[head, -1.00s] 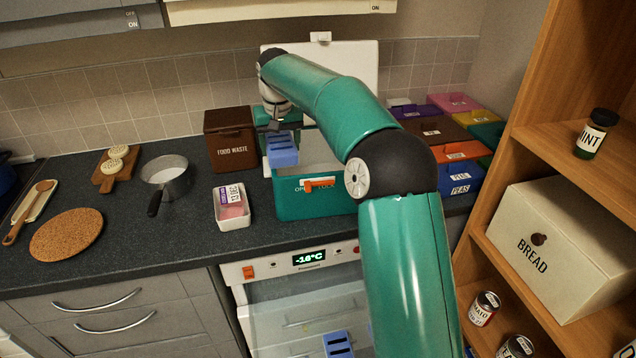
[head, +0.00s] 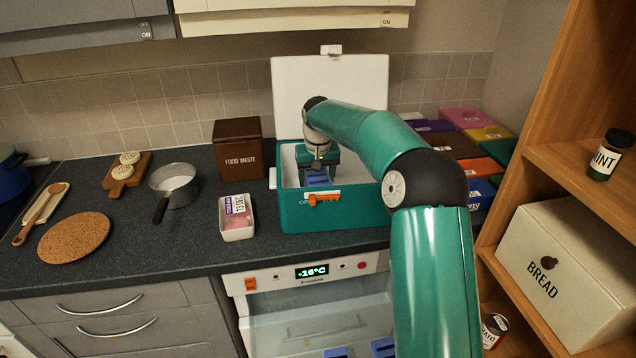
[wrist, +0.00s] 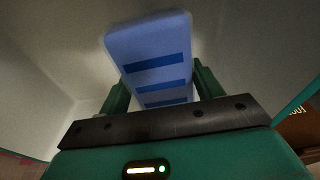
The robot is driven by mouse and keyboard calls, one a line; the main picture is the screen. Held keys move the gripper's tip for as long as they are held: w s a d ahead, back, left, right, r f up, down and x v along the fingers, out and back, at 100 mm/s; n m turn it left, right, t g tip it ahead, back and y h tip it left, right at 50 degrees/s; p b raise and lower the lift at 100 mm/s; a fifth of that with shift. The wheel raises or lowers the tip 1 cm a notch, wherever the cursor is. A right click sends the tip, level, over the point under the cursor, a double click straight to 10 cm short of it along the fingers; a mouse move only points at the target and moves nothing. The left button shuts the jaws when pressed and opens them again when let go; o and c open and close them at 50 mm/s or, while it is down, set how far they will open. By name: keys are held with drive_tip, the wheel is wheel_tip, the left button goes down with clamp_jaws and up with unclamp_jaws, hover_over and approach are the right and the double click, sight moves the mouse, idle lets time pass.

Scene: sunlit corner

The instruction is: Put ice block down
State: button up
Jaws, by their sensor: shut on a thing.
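The ice block (head: 318,181) is blue with darker slots across it. My gripper (head: 319,167) is shut on it, inside the open green cool box (head: 345,217) on the counter. In the wrist view the ice block (wrist: 150,62) sits between the two green fingers of my gripper (wrist: 160,88), with the box's pale inner walls around it. I cannot tell whether the block touches the box floor.
The white lid (head: 362,85) stands open behind the box. A brown food waste bin (head: 238,158) and a white tray of meat (head: 237,231) are to its left. Coloured boxes (head: 482,150) stand to its right.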

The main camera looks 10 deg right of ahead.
drive_tip(key=shift+d+f, duration=0.1)
drive_tip(key=shift+f, duration=0.8)
drive_tip(key=shift+f, duration=0.65)
drive_tip(key=o, duration=1.2)
